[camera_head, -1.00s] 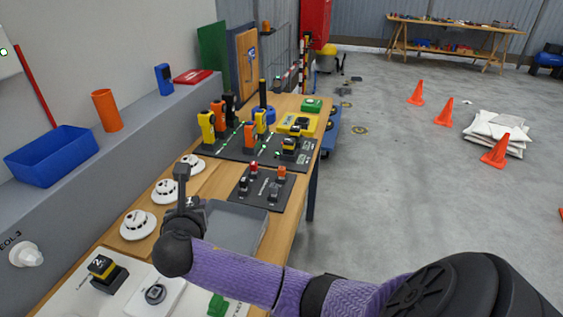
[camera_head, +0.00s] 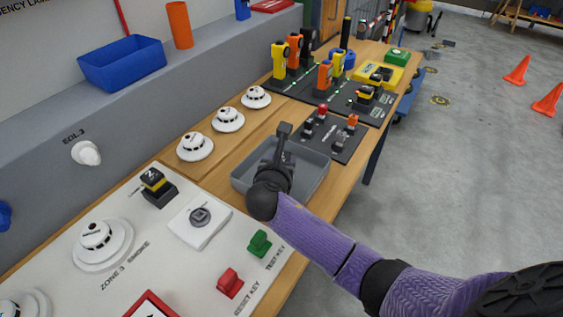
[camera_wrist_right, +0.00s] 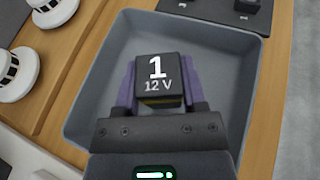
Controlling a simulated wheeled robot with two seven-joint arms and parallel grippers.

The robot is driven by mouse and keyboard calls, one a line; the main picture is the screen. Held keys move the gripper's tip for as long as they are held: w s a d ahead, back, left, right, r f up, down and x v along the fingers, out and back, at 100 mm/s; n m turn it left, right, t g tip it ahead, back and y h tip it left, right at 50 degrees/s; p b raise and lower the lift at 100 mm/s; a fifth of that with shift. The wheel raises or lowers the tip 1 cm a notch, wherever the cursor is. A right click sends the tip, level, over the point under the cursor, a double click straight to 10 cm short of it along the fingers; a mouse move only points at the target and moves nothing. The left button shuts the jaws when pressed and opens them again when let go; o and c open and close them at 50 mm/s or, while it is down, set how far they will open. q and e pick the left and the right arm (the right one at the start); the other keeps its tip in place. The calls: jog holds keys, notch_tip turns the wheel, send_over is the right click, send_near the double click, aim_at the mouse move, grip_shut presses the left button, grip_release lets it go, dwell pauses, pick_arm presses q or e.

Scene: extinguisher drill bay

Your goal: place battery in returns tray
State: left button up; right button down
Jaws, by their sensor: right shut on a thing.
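My right gripper (camera_head: 284,135) is over the grey tray (camera_head: 318,178) on the bench. In the right wrist view it is shut on a dark battery (camera_wrist_right: 160,70) marked "1 12 V", with a purple finger on either side. The battery shows against the floor of the tray, whose rim surrounds it in the wrist view (camera_wrist_right: 228,45). I cannot tell its exact height above the tray floor. The tray looks otherwise empty where it shows; my wrist hides part of it. My left gripper is not in view.
A white panel (camera_head: 122,250) nearby holds a battery marked 2 (camera_head: 157,186), a green key (camera_head: 259,243) and a red key (camera_head: 230,283). Several white smoke detectors (camera_head: 228,119) stand left of the tray. A dark board with small switches (camera_head: 338,140) lies just behind it.

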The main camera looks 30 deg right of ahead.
jog(key=shift+c, duration=0.8)
grip_release()
jog(key=shift+s+a+r, duration=0.15)
jog(key=shift+r, duration=0.1)
jog(key=p+v, duration=0.4)
jog(key=v, duration=0.7)
jog(key=shift+s+a+p, duration=0.2)
jog(key=shift+p, duration=0.15)
